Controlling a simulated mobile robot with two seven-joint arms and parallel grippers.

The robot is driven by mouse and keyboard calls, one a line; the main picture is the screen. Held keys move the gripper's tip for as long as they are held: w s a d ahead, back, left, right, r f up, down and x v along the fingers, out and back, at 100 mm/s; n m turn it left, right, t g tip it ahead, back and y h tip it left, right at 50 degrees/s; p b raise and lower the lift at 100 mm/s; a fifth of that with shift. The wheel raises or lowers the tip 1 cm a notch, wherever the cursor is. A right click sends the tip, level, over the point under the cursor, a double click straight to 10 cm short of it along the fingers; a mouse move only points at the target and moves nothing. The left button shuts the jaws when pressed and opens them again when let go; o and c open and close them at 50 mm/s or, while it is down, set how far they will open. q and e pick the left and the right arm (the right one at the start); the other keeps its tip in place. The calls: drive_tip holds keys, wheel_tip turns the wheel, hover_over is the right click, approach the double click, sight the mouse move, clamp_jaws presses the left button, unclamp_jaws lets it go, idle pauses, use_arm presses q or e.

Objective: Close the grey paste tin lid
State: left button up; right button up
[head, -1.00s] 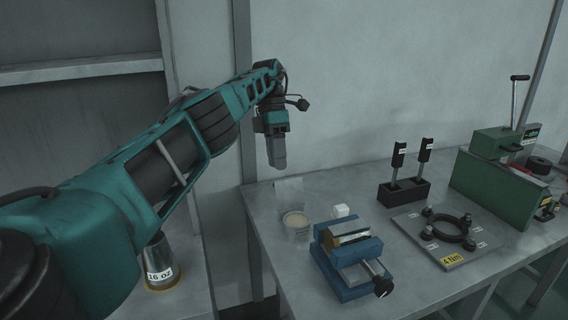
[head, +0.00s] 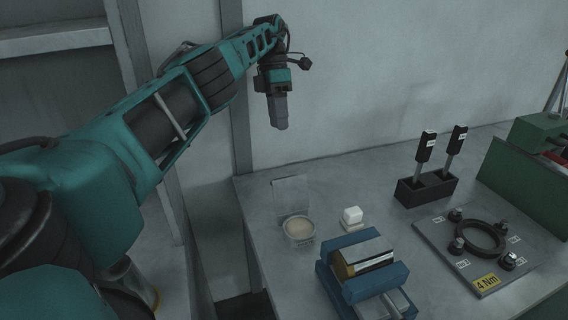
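The grey paste tin (head: 299,229) stands near the left edge of the bench, with tan paste showing inside. Its grey square lid (head: 291,194) stands up, open, at the back of the tin. My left gripper (head: 280,124) hangs pointing down in the air, above and behind the tin, clear of it. Its fingers look close together, seen from the side, and I cannot tell whether they are open or shut. My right gripper is not in view.
A small white block (head: 352,216) lies right of the tin. A blue vise (head: 340,288) stands in front. Farther right are a black holder (head: 426,189) with two tools and a plate (head: 470,249) with a ring. A wall closes off the back.

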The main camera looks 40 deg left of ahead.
sight(288, 191)
use_arm(q)
drive_tip(key=b+x, duration=0.1)
drive_tip(key=x, duration=1.1)
drive_tip(key=shift+f, duration=0.35)
drive_tip(key=shift+s+d, duration=0.1)
drive_tip(key=shift+s, duration=0.05)
drive_tip(key=shift+c, duration=0.3)
clamp_jaws()
